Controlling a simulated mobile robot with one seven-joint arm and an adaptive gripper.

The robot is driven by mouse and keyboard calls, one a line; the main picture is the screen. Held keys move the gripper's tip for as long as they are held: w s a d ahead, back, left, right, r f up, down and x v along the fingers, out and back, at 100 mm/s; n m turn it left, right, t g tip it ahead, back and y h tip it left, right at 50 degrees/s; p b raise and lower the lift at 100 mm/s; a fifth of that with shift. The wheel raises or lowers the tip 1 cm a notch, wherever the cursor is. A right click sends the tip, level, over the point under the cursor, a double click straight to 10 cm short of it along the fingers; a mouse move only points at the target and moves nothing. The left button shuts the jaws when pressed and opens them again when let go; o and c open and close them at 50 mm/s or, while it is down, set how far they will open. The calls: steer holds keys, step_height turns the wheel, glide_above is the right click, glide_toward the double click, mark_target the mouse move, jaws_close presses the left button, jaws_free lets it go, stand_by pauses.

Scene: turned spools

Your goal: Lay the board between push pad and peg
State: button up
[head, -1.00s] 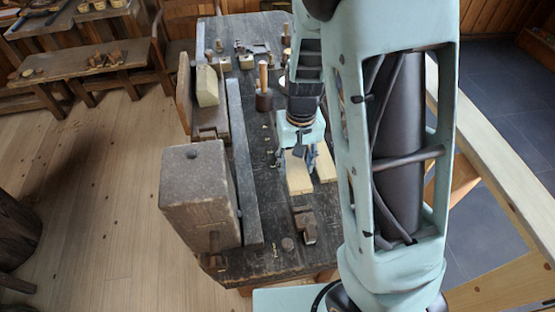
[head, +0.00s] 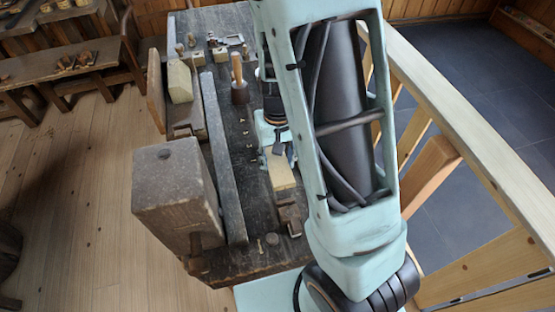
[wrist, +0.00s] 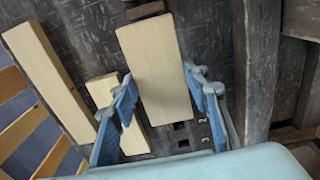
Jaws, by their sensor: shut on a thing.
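A pale wooden board (wrist: 155,70) lies between the two blue fingers of my gripper (wrist: 163,97), which are shut on its long edges. It also shows in the head view (head: 281,171), partly hidden by my arm. The board's near end is close to a dark brown metal block (head: 289,214), which looks like the push pad; its edge shows at the top of the wrist view (wrist: 146,10). Square dark holes are in the bench past the board's other end. I cannot make out a peg standing there; my gripper hides part of that area.
The dark bench (head: 225,80) has a long grey rail (head: 222,150) and a large stone-like block (head: 175,190) on the left. A mallet (head: 239,85) stands farther back. In the wrist view, a long board (wrist: 48,80) and a shorter one (wrist: 104,92) lie left of my gripper.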

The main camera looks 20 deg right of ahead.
mark_target(278, 174)
steer(key=shift+f+b, duration=2.45)
steer(key=shift+f, duration=0.6)
steer(key=o, duration=1.7)
steer(key=shift+c, duration=0.2)
steer(key=shift+r+p, duration=3.25)
steer(key=shift+r, duration=0.75)
